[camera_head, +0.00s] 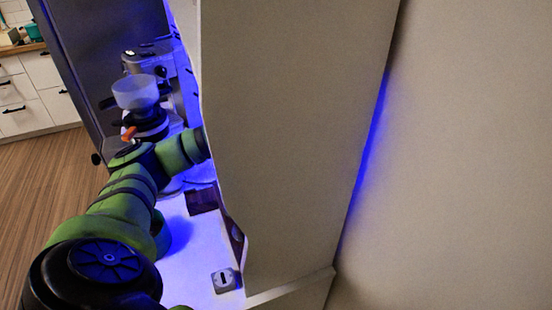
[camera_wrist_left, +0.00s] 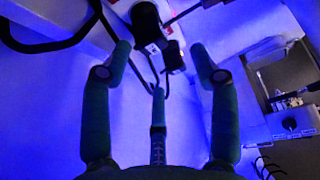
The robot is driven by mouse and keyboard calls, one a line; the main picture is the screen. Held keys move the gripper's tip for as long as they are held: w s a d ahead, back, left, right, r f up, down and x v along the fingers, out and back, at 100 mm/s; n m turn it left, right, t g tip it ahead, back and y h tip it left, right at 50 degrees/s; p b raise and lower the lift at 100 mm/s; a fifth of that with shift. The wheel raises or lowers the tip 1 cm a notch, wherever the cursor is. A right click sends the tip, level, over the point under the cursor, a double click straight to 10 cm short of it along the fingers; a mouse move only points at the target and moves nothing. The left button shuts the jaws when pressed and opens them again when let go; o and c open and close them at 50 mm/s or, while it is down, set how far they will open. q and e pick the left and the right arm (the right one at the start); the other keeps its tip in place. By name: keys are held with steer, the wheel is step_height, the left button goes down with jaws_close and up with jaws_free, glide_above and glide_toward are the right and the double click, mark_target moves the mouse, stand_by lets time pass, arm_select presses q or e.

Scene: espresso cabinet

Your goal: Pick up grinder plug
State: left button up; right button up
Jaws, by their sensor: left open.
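My left gripper (camera_wrist_left: 161,58) is open in the left wrist view, with one green finger on each side and a third at the bottom middle. Beyond the fingertips, a white socket strip (camera_wrist_left: 121,10) holds a large round black plug (camera_wrist_left: 146,20) and a smaller black plug (camera_wrist_left: 174,57). I cannot tell which is the grinder's. The smaller plug shows between the side fingertips, with no clear contact. In the head view, my green left arm reaches behind the cabinet panel, which hides the gripper. The grinder (camera_head: 138,95) with its clear hopper stands left of the panel.
The tall beige cabinet panel (camera_head: 295,130) blocks the head view. Black cables (camera_wrist_left: 50,45) run beside the strip. A dark-framed opening (camera_wrist_left: 285,85) is at the right of the wrist view. A small grey box (camera_head: 224,280) lies on the white cabinet surface.

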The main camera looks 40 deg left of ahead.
arm_select(q)
steer(key=p+x, duration=0.1)
steer(key=x, duration=0.1)
steer(key=d+p+x, duration=0.1)
steer(key=x, duration=0.1)
steer(key=shift+w+a+f, duration=0.2)
steer(key=shift+w+f, duration=0.05)
steer(key=shift+f, duration=0.2)
steer(key=shift+a+f, duration=0.1)
steer(key=shift+f, duration=0.1)
steer(key=c, duration=1.2)
steer(key=o, duration=1.2)
steer(key=shift+r, duration=0.1)
